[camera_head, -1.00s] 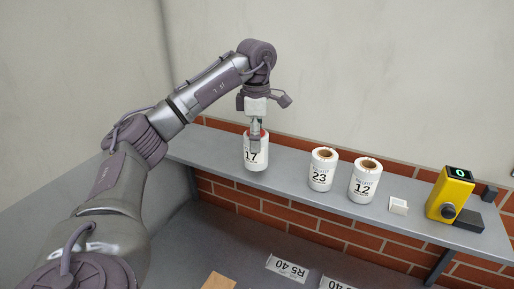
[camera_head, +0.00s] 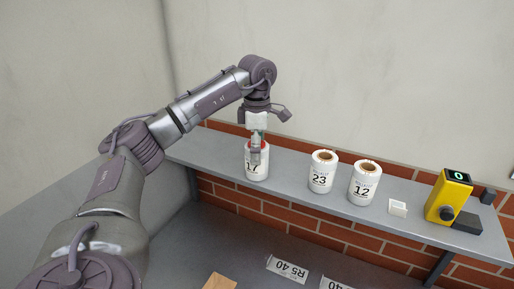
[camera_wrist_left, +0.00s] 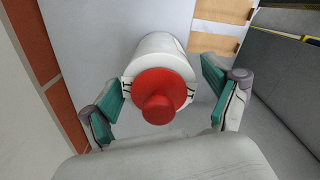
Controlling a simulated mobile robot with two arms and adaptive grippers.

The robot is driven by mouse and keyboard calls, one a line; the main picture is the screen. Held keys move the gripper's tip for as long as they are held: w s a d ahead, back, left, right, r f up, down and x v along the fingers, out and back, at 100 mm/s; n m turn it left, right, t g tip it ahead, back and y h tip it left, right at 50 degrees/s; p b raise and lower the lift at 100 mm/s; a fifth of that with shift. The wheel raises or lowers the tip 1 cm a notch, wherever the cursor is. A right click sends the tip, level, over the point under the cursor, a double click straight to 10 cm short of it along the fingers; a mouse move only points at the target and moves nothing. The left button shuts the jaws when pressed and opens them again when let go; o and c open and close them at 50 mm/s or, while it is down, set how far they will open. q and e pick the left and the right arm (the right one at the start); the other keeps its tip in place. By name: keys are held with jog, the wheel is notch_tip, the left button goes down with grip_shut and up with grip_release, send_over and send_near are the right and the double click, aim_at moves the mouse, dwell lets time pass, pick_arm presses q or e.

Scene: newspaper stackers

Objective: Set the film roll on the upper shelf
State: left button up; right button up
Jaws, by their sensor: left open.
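The white film roll marked 17 (camera_head: 257,174) stands upright at the left part of the grey upper shelf (camera_head: 215,158). Its red cap with a round knob faces the camera in the left wrist view (camera_wrist_left: 158,90). My left gripper (camera_head: 256,160) points down over this roll, and a finger hides part of its label. In the left wrist view the two green-padded fingers (camera_wrist_left: 163,103) are open, one on each side of the roll's top. Two more white rolls with brown cores, marked 23 (camera_head: 321,178) and 12 (camera_head: 363,189), stand to the right.
A small white card (camera_head: 397,208) and a yellow device reading 0 (camera_head: 448,197) stand farther right on the shelf. A brick wall (camera_head: 290,214) shows below it. The lower surface holds a tan piece (camera_head: 219,282) and a white R5 40 label (camera_head: 288,269).

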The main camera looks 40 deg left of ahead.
pick_arm(q)
notch_tip(320, 180, up, 12)
jog(key=shift+r, duration=0.15)
dwell(0.5)
dwell(0.6)
